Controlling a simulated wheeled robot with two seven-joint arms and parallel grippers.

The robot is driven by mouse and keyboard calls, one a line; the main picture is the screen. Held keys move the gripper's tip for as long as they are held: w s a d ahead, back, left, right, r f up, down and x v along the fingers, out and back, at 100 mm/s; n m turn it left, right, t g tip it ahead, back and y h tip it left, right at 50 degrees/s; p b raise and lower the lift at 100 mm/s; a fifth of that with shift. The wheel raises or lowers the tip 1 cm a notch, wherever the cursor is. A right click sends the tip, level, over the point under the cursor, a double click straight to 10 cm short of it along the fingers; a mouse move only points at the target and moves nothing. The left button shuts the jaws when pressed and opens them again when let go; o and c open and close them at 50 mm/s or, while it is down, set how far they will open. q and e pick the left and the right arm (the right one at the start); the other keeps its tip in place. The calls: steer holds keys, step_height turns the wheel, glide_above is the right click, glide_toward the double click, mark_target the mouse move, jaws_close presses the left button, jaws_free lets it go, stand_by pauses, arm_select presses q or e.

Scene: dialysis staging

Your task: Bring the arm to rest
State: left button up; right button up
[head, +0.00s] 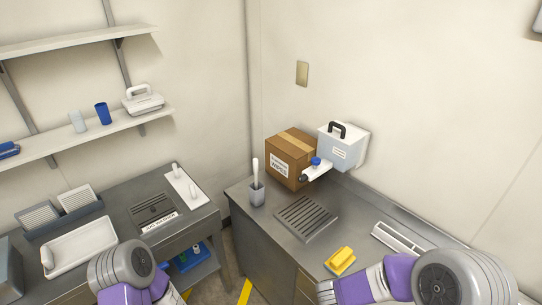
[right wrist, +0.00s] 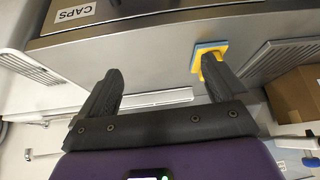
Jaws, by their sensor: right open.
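My right gripper (right wrist: 161,88) shows in the right wrist view. Its two dark fingers are wide apart with nothing between them. The grey counter front and a drawer labelled CAPS (right wrist: 75,13) lie beyond the fingers. The right finger overlaps part of a yellow and blue object (right wrist: 197,62) in that view; I cannot tell any contact. In the head view my right arm (head: 380,282) comes in at the bottom right, and its gripper is out of frame. My left arm (head: 122,270) shows at the bottom left, with its gripper out of frame.
A white tray (head: 78,247) lies on the left counter. Shelves (head: 80,135) hang above.

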steer(key=s+a+f+n+y, duration=0.1)
steer(key=a+f+n+y, duration=0.35)
steer(key=f, duration=0.75)
steer(key=s+a+f+n+g+y, duration=0.1)
steer(key=s+a+f+g+y, duration=0.1)
steer(key=s, duration=0.3)
steer(key=s+a+f+n+g+y+b, duration=0.1)
steer(key=s+a+f+y, duration=0.1)
steer(key=s+a+f, duration=0.2)
steer(key=shift+s+a+f+g, duration=0.3)
steer(key=shift+s+f+g, duration=0.1)
steer(key=shift+s, duration=0.25)
